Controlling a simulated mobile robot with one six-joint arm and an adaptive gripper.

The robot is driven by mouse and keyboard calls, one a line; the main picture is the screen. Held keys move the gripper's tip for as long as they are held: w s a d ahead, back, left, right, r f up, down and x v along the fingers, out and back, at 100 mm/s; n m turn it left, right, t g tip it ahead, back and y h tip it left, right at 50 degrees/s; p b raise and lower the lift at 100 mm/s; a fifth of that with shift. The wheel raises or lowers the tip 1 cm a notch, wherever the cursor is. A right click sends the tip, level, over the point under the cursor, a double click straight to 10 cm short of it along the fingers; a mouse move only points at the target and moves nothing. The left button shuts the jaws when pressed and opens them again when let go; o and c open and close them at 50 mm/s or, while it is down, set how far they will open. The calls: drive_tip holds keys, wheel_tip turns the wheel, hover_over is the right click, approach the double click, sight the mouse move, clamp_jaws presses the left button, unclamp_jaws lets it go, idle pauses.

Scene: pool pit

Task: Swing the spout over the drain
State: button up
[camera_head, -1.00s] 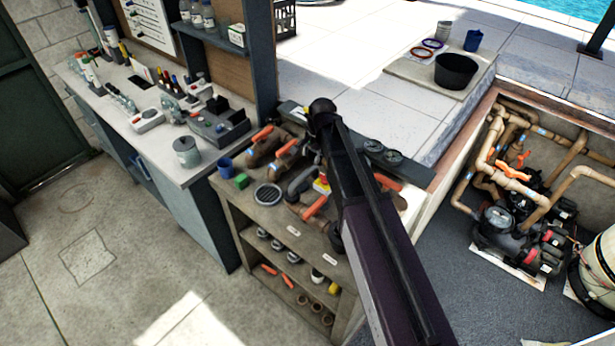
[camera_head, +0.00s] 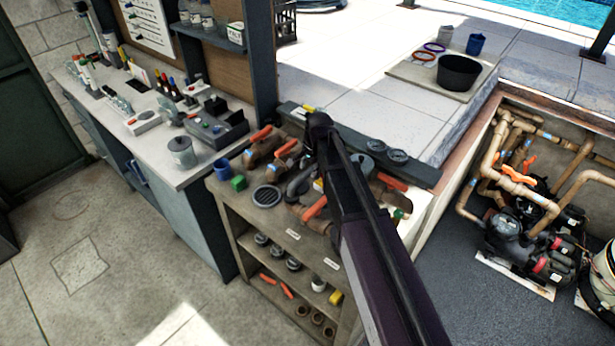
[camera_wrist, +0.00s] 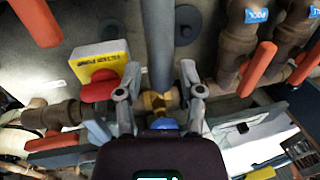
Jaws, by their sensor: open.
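The spout is a grey pipe (camera_wrist: 160,45) rising from a brass fitting (camera_wrist: 158,103) in the wrist view; its upper end runs out of frame. In the head view its curved grey part (camera_head: 300,183) shows beside my arm. The drain is a round dark grate (camera_head: 267,196) set in the bench top, left of the spout. A dark round patch right of the pipe in the wrist view looks like the drain (camera_wrist: 187,24). My gripper (camera_wrist: 160,93) is open, one finger on each side of the spout's base. Contact cannot be told. The head view hides the gripper behind my arm.
Brown valves with orange handles (camera_wrist: 258,68) stand at right. A green block (camera_head: 239,183) and blue cup (camera_head: 222,168) are left of the drain. Shelves with fittings (camera_head: 290,262) lie below.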

drive_tip(key=shift+w+a+f+b, duration=0.1)
drive_tip(key=shift+a+f+b, duration=0.05)
drive_tip(key=shift+f+b, duration=0.75)
drive_tip(key=shift+f, duration=0.1)
clamp_jaws()
